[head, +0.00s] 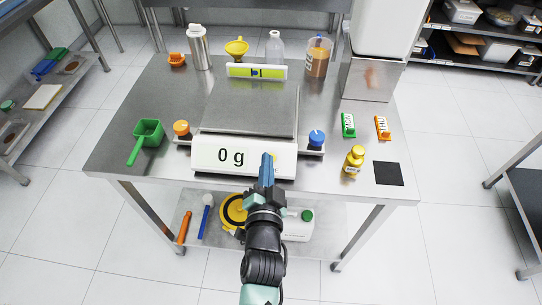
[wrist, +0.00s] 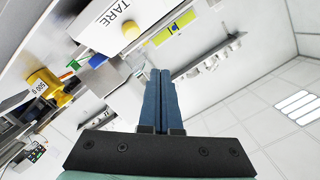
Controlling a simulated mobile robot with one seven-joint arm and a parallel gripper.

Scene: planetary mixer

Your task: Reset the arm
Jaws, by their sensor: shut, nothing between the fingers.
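My gripper (head: 267,160) reaches up from the bottom of the head view, in front of the scale's lower right front. Its two blue fingers are together with nothing between them, and they also show closed in the wrist view (wrist: 165,75). The scale (head: 245,155) stands on the steel table (head: 110,150) and its display reads 0 g. Its weighing plate is bare. The gripper covers part of the scale's front panel in the head view. I cannot tell whether the fingertips touch it.
A green scoop (head: 148,133) lies left of the scale. Bottles and a yellow funnel (head: 237,49) stand behind. A lower shelf (head: 325,222) holds tools.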

